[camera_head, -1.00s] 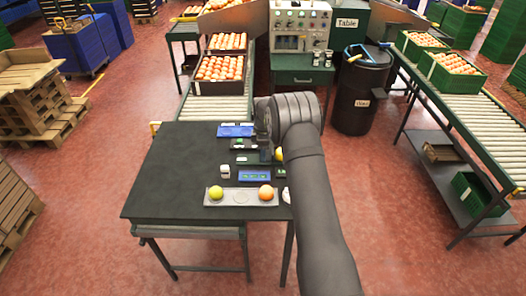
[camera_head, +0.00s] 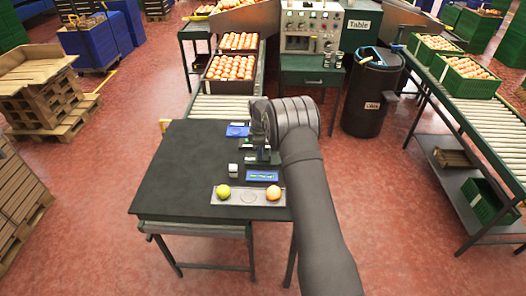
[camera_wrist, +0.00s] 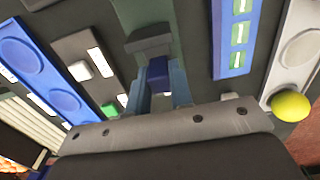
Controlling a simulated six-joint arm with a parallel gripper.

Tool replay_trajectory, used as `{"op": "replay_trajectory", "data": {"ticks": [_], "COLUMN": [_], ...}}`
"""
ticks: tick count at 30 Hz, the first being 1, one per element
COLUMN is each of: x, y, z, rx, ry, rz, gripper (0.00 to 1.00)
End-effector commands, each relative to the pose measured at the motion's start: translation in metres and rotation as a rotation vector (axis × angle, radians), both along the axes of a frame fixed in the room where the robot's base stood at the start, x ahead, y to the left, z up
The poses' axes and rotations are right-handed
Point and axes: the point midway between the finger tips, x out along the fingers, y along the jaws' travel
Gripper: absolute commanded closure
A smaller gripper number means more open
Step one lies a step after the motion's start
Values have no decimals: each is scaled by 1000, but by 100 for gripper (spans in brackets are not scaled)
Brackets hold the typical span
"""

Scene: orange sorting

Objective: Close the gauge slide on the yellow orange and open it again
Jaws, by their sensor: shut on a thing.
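My gripper (camera_wrist: 160,95) is shut on a small dark blue block (camera_wrist: 158,76), which looks like the handle of the gauge slide. A dark grey block (camera_wrist: 148,40) of the gauge stands just beyond it. In the head view my gripper (camera_head: 262,155) is low over the table's right side, and the arm hides most of the gauge. A yellow-green fruit (camera_head: 224,191) sits at the left end of a grey tray (camera_head: 236,198); it also shows in the wrist view (camera_wrist: 291,106). An orange one (camera_head: 272,193) sits at the tray's right end. No fruit is visible in the gauge.
The tray's middle recess is empty. A blue panel (camera_head: 262,176) and a white cube (camera_head: 233,170) lie close to the gripper. A blue tray (camera_head: 238,130) lies at the back. The table's left half (camera_head: 180,170) is clear.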

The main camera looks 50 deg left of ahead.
Motion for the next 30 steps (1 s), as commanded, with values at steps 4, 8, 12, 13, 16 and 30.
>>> {"op": "replay_trajectory", "data": {"ticks": [4,8,12,13,16,30], "x": [-4,-3,-3,-3,-2,-3], "y": [4,3,3,3,3,3], "z": [1,1,1,2,9,112], "rx": [7,6,5,5,6,8], "ry": [3,3,2,2,1,0], "rz": [2,2,2,2,2,2], "gripper": [59,58,58,58,58,58]}}
